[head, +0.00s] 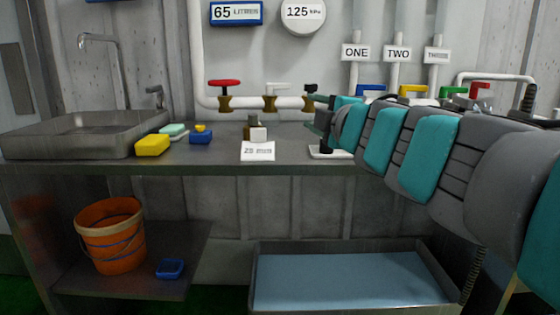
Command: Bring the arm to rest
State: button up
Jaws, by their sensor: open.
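My arm (430,155), grey with teal panels, reaches in from the right edge over the worktop. My gripper (319,117) is at its far end, small and dark, just above the right part of the counter. It is open, and I see nothing held in it. Its fingers are partly hidden by the arm and hard to make out. A dark stand on a white base (329,153) is on the counter just below the gripper; I cannot tell whether they touch.
The counter (100,168) holds a sink (70,136), yellow sponge (152,145), blue box (200,137) and printed card (257,151). A red-handled valve (224,83) is on the wall pipe behind. An orange bucket (110,235) and a water trough (350,280) are below.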

jog(key=s+d+f+m+g+h, duration=0.4)
jog(key=d+f+m+h, duration=0.4)
jog(key=d+f+m, duration=0.45)
jog(key=s+d+f+m+g+h, duration=0.1)
jog(key=s+d+f+g, duration=0.15)
jog(key=f, duration=0.35)
jog(key=s+d+f+m+g, duration=0.1)
jog(key=s+f, duration=0.3)
jog(key=f, duration=0.2)
jog(key=s+a+f+m+g+y, duration=0.1)
jog(key=s+a+f+m+g, duration=0.1)
jog(key=s+f, duration=0.3)
jog(key=s+a+f+m+g+y, duration=0.1)
jog(key=s+a+f+g, duration=0.2)
jog(key=s, duration=1)
jog(key=s+a+f+m+g+y, duration=0.1)
jog(key=s+a+f+m+g, duration=0.1)
jog(key=s+f+g, duration=0.4)
jog(key=s+f, duration=0.1)
jog(key=s, duration=0.2)
jog(key=shift+a+m, duration=0.35)
jog(key=shift+w+f, duration=0.1)
jog(key=shift+w, duration=0.05)
